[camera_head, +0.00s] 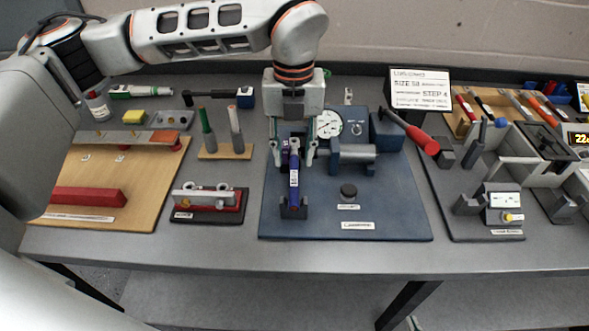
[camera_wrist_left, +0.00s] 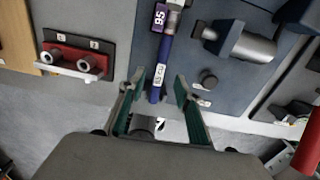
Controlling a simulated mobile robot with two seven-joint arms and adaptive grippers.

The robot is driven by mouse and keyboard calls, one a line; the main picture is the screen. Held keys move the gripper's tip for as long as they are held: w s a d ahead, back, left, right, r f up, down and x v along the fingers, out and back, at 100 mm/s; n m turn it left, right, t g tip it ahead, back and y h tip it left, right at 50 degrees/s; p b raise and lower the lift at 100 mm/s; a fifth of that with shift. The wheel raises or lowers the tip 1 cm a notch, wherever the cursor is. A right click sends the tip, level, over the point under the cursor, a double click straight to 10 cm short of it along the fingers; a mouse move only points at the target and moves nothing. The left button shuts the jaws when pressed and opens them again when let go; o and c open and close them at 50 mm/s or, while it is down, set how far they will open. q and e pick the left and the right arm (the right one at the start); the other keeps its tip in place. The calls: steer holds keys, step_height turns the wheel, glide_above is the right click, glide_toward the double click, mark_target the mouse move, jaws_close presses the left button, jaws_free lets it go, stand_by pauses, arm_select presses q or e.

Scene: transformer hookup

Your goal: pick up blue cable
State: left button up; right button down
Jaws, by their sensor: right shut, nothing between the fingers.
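In the left wrist view my left gripper (camera_wrist_left: 160,92) is open, with one green-padded finger on each side of the cable's blue part. Gaps show between the fingers and the cable. I do not see my right gripper.
A red-based fixture (camera_head: 208,207) stands close to the left. The table's front strip is clear.

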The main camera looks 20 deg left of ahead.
mark_target(294, 175)
arm_select(q)
steer(key=shift+f+p, duration=0.55)
steer(key=shift+f, duration=2.15)
steer(key=shift+d, duration=0.1)
jaws_close()
